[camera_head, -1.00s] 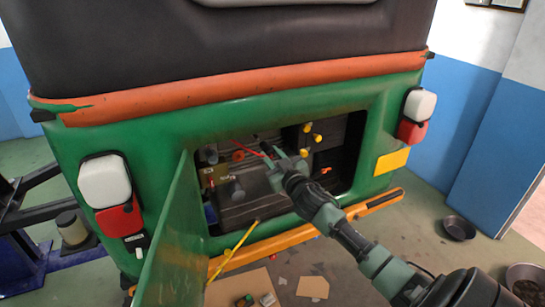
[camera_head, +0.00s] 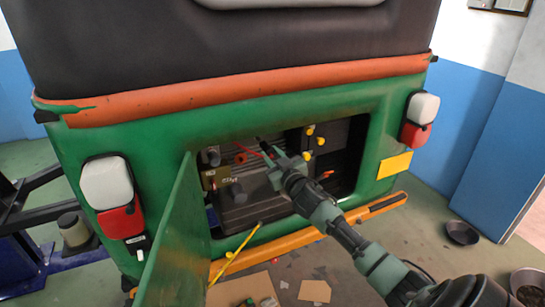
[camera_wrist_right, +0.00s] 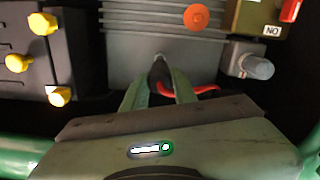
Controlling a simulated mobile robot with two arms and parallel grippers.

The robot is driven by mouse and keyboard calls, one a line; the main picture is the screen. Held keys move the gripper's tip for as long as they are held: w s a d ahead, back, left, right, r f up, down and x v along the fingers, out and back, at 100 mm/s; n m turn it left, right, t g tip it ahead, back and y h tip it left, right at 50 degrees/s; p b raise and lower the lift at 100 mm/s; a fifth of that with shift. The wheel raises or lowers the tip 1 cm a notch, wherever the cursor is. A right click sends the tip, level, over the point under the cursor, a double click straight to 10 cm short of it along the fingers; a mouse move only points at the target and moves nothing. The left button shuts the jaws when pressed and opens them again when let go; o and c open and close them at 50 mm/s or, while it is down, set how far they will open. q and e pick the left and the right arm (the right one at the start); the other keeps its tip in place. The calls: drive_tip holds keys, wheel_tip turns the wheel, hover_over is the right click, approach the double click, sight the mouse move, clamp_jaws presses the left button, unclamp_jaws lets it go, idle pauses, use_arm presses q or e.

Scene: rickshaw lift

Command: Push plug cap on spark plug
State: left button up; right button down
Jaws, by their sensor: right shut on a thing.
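My right gripper (camera_head: 267,149) reaches through the open hatch in the green rear panel. In the right wrist view my right gripper (camera_wrist_right: 160,92) is shut on the black plug cap (camera_wrist_right: 159,72), with the red cable (camera_wrist_right: 205,90) running off to the right. The cap's far end points at the grey finned engine block (camera_wrist_right: 130,38). A small pale tip, perhaps the spark plug (camera_wrist_right: 160,56), shows right at that end; I cannot tell whether the cap is seated on it. My left gripper is not in view.
The green hatch door (camera_head: 178,240) hangs open at the left. Yellow knobs (camera_wrist_right: 17,63) on a dark block stand left of the fingers in the wrist view. An orange round cap (camera_wrist_right: 197,17) and a grey fitting (camera_wrist_right: 255,66) lie to the right.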

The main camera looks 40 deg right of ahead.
sight(266, 147)
drive_tip(key=shift+b+x, duration=0.6)
drive_tip(key=shift+x, duration=1.8)
idle(2.0)
drive_tip(key=c, duration=1)
unclamp_jaws()
drive_tip(key=shift+c, duration=0.2)
drive_tip(key=shift+c, duration=0.6)
